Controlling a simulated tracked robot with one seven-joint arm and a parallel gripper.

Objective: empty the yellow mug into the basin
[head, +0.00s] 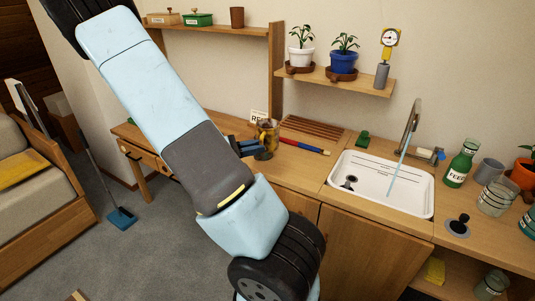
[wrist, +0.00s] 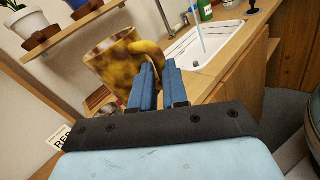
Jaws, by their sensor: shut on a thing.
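The yellow mug (head: 268,133), mottled yellow and brown, is at the back of the wooden counter in the head view, left of the basin. It fills the upper left of the wrist view (wrist: 112,68). My gripper (head: 254,147) is shut on the mug's handle, with its blue fingers (wrist: 157,78) side by side there. The mug looks roughly upright; its contents are hidden, and I cannot tell whether its base touches the counter. The white basin (head: 415,192) is sunk in the counter to the right, and also shows in the wrist view (wrist: 222,38).
A tap (head: 411,118) stands behind the basin with a pale blue stream below it. A slatted wooden rack (head: 313,127) and a red-and-blue rod (head: 304,146) lie between mug and basin. A green bottle (head: 461,164) stands right. A shelf (head: 350,83) with potted plants hangs above.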

